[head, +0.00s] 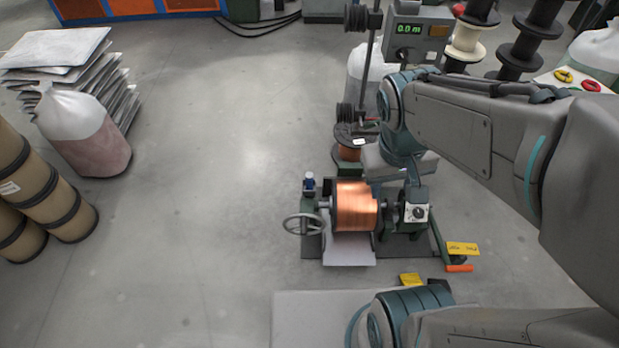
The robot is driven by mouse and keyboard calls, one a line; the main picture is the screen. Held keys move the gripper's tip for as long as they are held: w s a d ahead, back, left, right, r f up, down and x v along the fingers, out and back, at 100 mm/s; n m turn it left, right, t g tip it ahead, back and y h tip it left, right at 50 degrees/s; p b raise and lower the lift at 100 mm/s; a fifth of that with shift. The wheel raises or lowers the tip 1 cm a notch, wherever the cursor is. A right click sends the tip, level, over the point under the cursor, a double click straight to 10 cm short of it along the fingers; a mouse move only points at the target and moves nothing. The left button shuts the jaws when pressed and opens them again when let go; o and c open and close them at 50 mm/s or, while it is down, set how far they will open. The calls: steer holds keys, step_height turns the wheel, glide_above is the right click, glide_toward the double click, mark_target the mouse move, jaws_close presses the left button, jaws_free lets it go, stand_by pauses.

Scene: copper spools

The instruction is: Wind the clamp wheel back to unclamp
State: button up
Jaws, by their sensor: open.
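The clamp wheel (303,224) is a grey spoked handwheel on the left side of a small green winding stand. A spool wound with shiny copper wire (356,206) sits between the left and right supports of the stand, just right of the wheel. A grey shaft end shows between the wheel's support and the spool. Nothing touches the wheel. My arm reaches in from the right, with one part above and behind the stand and another in the bottom right.
A box with a dial (416,213) is on the stand's right, near an orange handle (459,268) and yellow tag (463,248). A pale sheet (349,249) lies under the spool. Drums (40,195) and stacked sheets (75,75) stand left. Floor left of the wheel is clear.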

steer(key=w+f+n+t+h+b, duration=0.1)
steer(key=w+f+n+h+b, duration=0.3)
steer(key=f, duration=0.6)
steer(key=w+f+n+h+b, duration=0.35)
steer(key=f+h+b, duration=0.2)
steer(key=f, duration=0.45)
steer(key=w+f+n+t+h+b, duration=0.1)
steer(key=w+f+n+h+b, duration=0.2)
steer(key=f+n+h+b, duration=0.5)
steer(key=n+t+y+b, duration=1.3)
steer(key=n+t+y, duration=0.2)
steer(key=n+y, duration=0.25)
glide_toward(304, 234)
steer(key=shift+m+y, duration=0.3)
steer(key=shift+m, duration=0.1)
steer(key=w, duration=1.2)
steer(key=shift+w+d+f, duration=0.1)
steer(key=shift+w+d, duration=0.15)
steer(key=shift+d, duration=0.05)
